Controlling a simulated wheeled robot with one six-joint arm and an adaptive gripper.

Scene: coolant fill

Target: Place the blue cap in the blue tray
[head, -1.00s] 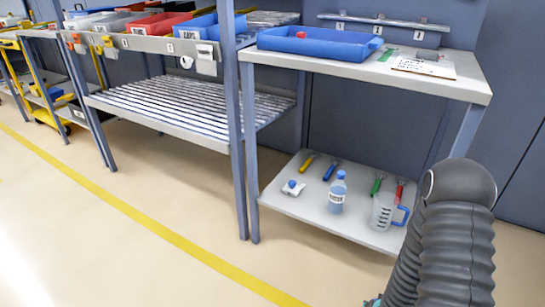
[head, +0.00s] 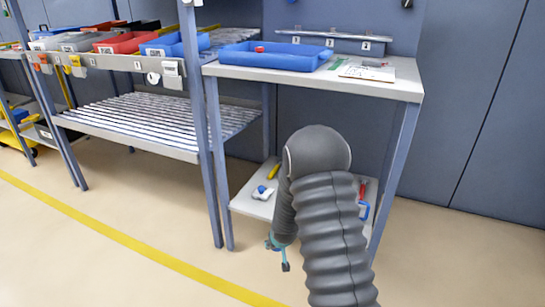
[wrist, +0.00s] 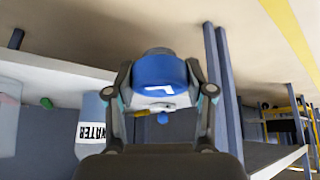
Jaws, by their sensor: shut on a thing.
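My gripper (wrist: 160,92) is shut on a blue cap (wrist: 158,72), which sits between the two fingers in the wrist view. In the head view my gripper (head: 280,256) hangs low, in front of the right-hand bench's lower shelf, and the cap is hard to make out there. The blue tray (head: 236,60) lies on the bench top, well above and behind the gripper. A small red thing (head: 259,49) is in the tray.
A water bottle (wrist: 92,130) shows in the wrist view. A white item with a blue part (head: 263,192) and a yellow-handled tool (head: 272,168) lie on the lower shelf (head: 243,205). A clipboard (head: 368,72) lies right of the tray. The floor in front is clear.

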